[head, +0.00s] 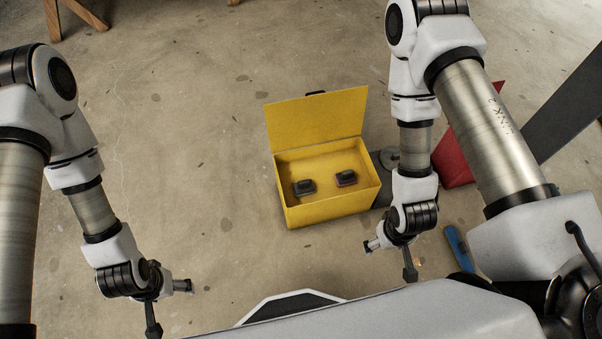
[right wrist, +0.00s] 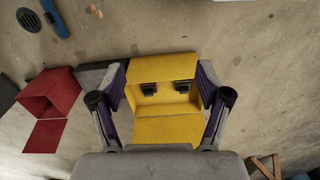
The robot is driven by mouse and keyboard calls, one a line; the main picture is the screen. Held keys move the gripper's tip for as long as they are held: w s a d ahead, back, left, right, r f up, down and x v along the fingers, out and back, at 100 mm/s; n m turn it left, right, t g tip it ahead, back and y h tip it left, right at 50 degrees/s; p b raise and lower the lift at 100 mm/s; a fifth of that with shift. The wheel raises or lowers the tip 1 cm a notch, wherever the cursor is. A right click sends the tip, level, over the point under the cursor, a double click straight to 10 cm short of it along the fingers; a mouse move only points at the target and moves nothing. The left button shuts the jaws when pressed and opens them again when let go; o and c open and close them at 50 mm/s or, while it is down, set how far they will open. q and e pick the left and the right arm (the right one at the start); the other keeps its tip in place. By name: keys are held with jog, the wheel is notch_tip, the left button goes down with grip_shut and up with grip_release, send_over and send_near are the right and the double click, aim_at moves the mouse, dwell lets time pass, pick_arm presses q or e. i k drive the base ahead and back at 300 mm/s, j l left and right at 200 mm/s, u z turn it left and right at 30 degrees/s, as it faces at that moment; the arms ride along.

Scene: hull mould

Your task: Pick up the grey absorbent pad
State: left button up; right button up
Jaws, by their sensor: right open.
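Two small dark, block-shaped items lie apart inside an open yellow box. The left one (head: 303,187) looks dark grey, and the right one (head: 346,178) is dark with a reddish tint. I cannot tell for sure which is the grey absorbent pad. In the right wrist view they show at the right (right wrist: 182,86) and left (right wrist: 144,91). My right gripper (right wrist: 163,98) is open and empty, its fingers framing the box from some distance. My left gripper (head: 152,328) is low at the left, away from the box; its fingers are unclear.
The yellow box (head: 330,209) stands on the concrete floor with its lid (head: 317,121) raised at the back. A red container (head: 452,165), a blue object (head: 459,248) and a round drain (head: 390,158) are to its right. The floor left of the box is clear.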

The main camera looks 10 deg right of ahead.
aim_at(302, 187)
jog(key=i+j+z, duration=0.2)
jog(key=j, duration=0.15)
jog(key=i+j+z, duration=0.2)
jog(key=j, duration=0.2)
jog(key=j+z, duration=0.2)
jog(key=j, duration=0.15)
